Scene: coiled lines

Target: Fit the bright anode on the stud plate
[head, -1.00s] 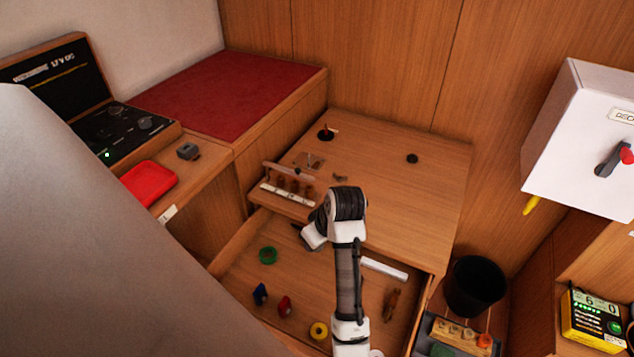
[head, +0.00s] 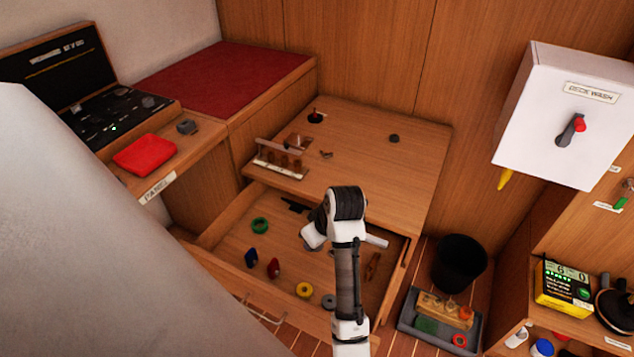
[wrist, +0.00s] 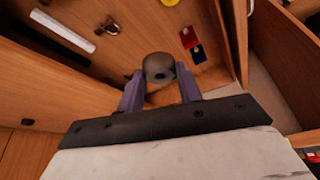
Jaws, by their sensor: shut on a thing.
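My gripper (wrist: 160,74) is shut on a dull grey rounded piece (wrist: 159,66) with a dark hole or mark. I cannot tell from its look whether it is the bright anode. In the head view my arm's end hangs over the open drawer (head: 222,238), and the fingers and held piece are hidden. I cannot clearly make out the stud plate. A small dark plate-like thing (head: 297,142) lies on the wooden top (head: 370,150), behind a rack (head: 280,171) of several brown pieces.
A black bin (head: 460,263) and grey tray (head: 408,322) stand right. The top's right half is mostly clear.

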